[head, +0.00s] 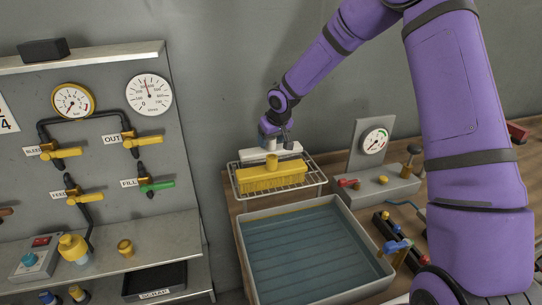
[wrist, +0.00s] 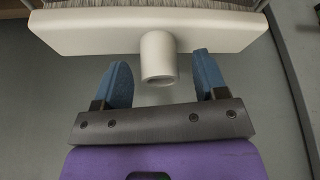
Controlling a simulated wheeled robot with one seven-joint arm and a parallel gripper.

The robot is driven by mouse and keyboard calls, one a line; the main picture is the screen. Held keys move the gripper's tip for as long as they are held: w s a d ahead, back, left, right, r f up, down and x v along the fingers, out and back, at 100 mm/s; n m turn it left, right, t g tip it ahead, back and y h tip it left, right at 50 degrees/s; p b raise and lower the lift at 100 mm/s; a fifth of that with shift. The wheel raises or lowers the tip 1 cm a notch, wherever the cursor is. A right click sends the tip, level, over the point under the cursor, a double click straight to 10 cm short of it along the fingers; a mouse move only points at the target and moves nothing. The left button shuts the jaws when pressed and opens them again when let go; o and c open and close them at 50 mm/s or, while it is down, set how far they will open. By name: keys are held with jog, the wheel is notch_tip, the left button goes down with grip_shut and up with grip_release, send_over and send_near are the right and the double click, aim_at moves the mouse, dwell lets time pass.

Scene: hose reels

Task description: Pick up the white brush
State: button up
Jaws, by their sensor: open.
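The white brush (head: 290,150) sits at the back of the wire rack, behind the yellow brush (head: 272,178). In the wrist view the white brush (wrist: 150,30) spans the top, with grey bristles beyond its block and a short round socket pointing toward me. My gripper (head: 273,130) is at the white brush, seen small in the head view. In the wrist view its blue fingers (wrist: 162,62) are open, one on each side of the socket, with a visible gap on both sides. The gripper partly hides the brush in the head view.
The wire rack (head: 234,185) stands behind a grey tub of water (head: 378,272). A gauge stand (head: 377,150) with small valves is to the right of the rack. A valve panel (head: 105,110) and a shelf are on the left, and a grey wall is behind.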

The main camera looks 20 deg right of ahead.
jog(key=shift+w+f, duration=0.15)
jog(key=shift+f, duration=0.2)
grip_shut()
jog(key=shift+r, duration=0.1)
